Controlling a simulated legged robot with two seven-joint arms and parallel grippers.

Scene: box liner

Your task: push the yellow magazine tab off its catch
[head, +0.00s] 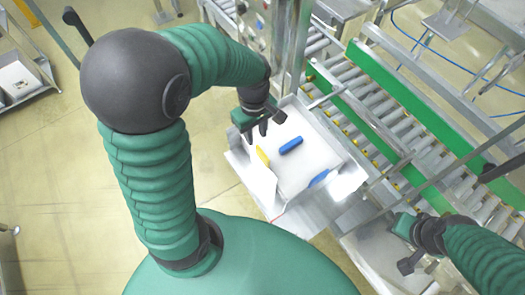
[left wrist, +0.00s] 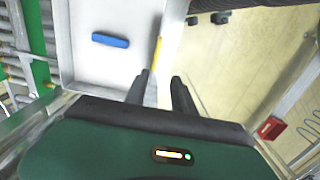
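The yellow magazine tab (head: 263,156) is a short bar on the left edge of the white tray-like magazine (head: 312,150). In the left wrist view the tab (left wrist: 157,50) stands at the magazine's edge, just beyond my fingertips. My left gripper (head: 265,127) is above the far left corner of the magazine, close to the tab. Its two dark fingers (left wrist: 161,76) are apart with nothing between them, and I see no contact with the tab. The catch cannot be made out. My right gripper (head: 404,246) is at the lower right, away from the tab; its finger opening is unclear.
A blue bar (head: 291,145) lies inside the magazine, and another blue piece (head: 319,178) is at its near right side. A roller conveyor (head: 385,110) with green rails runs along the right. Open floor (head: 60,170) is on the left.

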